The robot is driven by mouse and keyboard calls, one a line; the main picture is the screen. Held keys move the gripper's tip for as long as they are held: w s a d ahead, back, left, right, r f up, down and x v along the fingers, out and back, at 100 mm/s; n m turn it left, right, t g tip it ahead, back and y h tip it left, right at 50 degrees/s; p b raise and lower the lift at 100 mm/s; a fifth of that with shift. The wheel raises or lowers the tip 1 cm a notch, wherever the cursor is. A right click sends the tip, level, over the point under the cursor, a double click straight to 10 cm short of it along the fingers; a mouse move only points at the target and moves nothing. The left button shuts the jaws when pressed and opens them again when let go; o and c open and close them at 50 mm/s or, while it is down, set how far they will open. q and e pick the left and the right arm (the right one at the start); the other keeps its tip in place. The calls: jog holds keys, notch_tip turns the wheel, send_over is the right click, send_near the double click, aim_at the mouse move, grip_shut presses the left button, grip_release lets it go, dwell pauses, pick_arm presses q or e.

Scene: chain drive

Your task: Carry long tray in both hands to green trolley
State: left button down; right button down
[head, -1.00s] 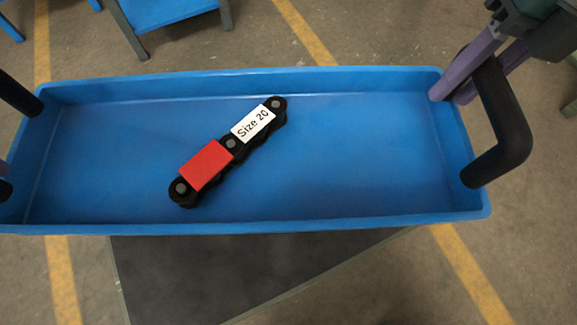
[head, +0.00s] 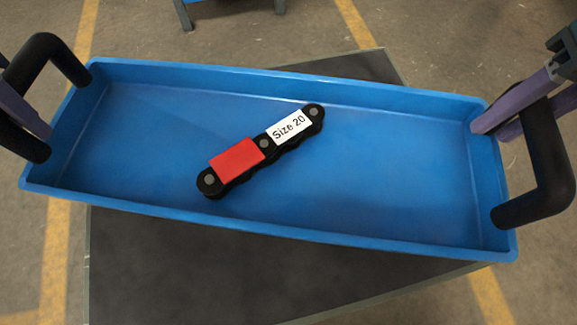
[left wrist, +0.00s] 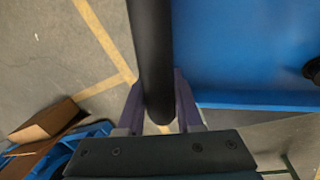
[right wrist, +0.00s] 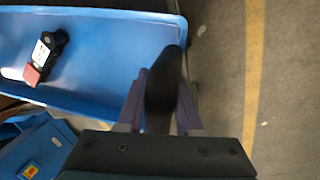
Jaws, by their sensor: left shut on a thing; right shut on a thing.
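The long blue tray (head: 390,215) spans the head view, held up and tilted in the picture with its right end lower. A black chain piece (head: 208,183) with a red block and a white "Size 20" label lies inside it. My left gripper (head: 35,125) is shut on the tray's left black handle (head: 40,45); the left wrist view shows the fingers around this handle (left wrist: 150,50). My right gripper (head: 495,118) is shut on the right black handle (head: 555,170), which also shows in the right wrist view (right wrist: 163,85). I cannot make out a green trolley.
A dark grey flat surface (head: 180,270) with a thin pale edge lies below the tray. Concrete floor with yellow lines (head: 355,25) surrounds it. Table legs (head: 183,14) show at the top. A cardboard box (left wrist: 45,122) and blue items show in the left wrist view.

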aim_at(457, 155)
pick_arm(q)
jog(key=shift+a+f, duration=0.1)
jog(key=shift+a, duration=0.05)
pick_arm(e)
jog(key=shift+w+d, duration=0.1)
